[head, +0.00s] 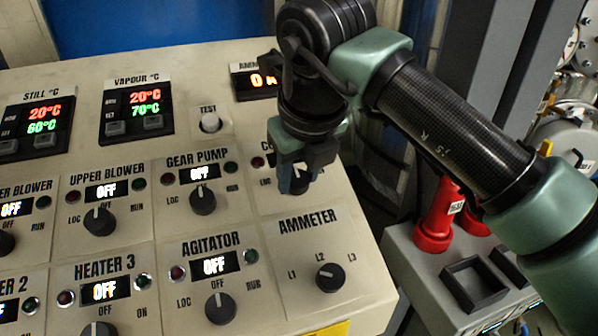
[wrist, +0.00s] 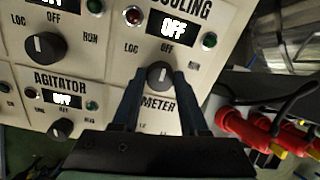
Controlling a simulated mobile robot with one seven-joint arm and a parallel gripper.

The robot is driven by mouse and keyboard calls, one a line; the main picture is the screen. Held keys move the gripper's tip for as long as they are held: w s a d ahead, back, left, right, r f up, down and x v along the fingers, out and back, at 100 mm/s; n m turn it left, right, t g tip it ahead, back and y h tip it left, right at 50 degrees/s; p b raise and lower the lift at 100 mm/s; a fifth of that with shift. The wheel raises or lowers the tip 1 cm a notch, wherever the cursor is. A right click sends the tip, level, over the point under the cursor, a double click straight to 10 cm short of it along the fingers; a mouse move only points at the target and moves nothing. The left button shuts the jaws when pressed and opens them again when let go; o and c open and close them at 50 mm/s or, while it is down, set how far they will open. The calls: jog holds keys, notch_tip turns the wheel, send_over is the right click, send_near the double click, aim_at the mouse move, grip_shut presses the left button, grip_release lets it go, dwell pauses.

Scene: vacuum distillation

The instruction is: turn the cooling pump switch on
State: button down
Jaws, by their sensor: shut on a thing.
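The cooling pump switch is a black round knob (wrist: 159,74) under the partly cut-off label "COOLING" in the wrist view. Its display (wrist: 172,28) reads OFF, with a red lamp (wrist: 133,16) on the left and a green lamp (wrist: 209,41) on the right. The knob's white mark points towards OFF, between LOC and RUN. My gripper (wrist: 160,82) is shut on the knob, one finger on each side. In the head view my gripper (head: 296,182) covers most of this switch and its label.
The gear pump knob (head: 203,200) is close on the left, and the ammeter knob (head: 329,277) and agitator knob (head: 220,309) are below. The panel's right edge is near my gripper. Beyond it stands a grey box with red fittings (head: 437,216).

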jog(key=shift+m+b, duration=0.3)
jog(key=shift+f+m+b, duration=0.1)
jog(key=shift+m+b, duration=0.8)
jog(key=m+b, duration=0.2)
jog(key=m, duration=0.1)
jog(key=shift+b, duration=0.35)
jog(key=m+b, duration=0.3)
jog(key=m, duration=0.3)
jog(key=shift+m, duration=0.3)
jog(key=shift+r, duration=0.2)
jog(key=shift+c, duration=2.2)
grip_release()
